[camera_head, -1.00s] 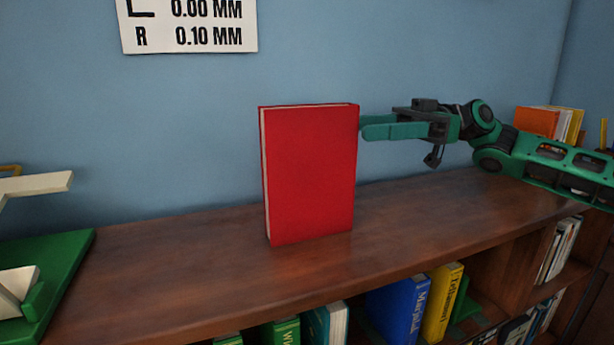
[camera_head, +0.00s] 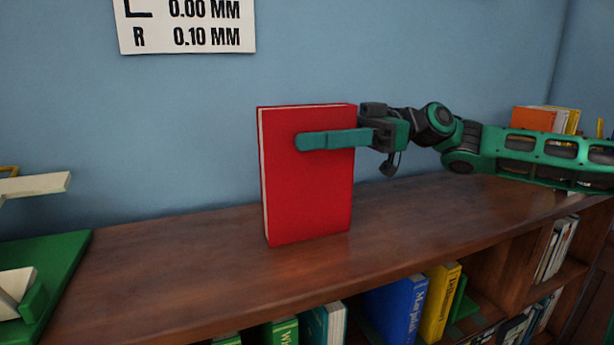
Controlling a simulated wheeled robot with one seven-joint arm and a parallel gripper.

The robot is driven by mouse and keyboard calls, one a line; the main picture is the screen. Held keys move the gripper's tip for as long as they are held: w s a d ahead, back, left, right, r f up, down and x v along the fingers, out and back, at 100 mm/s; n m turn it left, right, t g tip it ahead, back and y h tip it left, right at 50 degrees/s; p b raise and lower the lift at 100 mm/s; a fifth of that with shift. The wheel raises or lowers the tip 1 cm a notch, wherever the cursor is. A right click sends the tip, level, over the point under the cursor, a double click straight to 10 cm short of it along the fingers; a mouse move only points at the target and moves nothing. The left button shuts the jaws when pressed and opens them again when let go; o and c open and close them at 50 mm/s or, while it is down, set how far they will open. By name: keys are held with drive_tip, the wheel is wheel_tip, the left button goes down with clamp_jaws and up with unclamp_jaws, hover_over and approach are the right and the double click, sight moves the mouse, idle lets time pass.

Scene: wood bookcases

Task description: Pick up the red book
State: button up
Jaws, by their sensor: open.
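The red book (camera_head: 305,195) stands upright on the wooden bookcase top, its front cover facing the camera and its pale page edge on the left. My gripper (camera_head: 305,142) comes in from the right at the book's upper half. One green finger lies across the front of the cover. The other finger is hidden, apparently behind the book. The jaws are open, and I cannot tell whether the front finger touches the cover.
The bookcase top (camera_head: 175,265) is clear around the book. A green board with white parts (camera_head: 50,270) sits at the left. Orange and yellow books (camera_head: 535,119) stand at the back right. Blue (camera_head: 395,305) and yellow books (camera_head: 440,300) fill the shelf below. A sign (camera_head: 185,25) hangs on the blue wall.

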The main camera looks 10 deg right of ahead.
clamp_jaws()
idle(1.4)
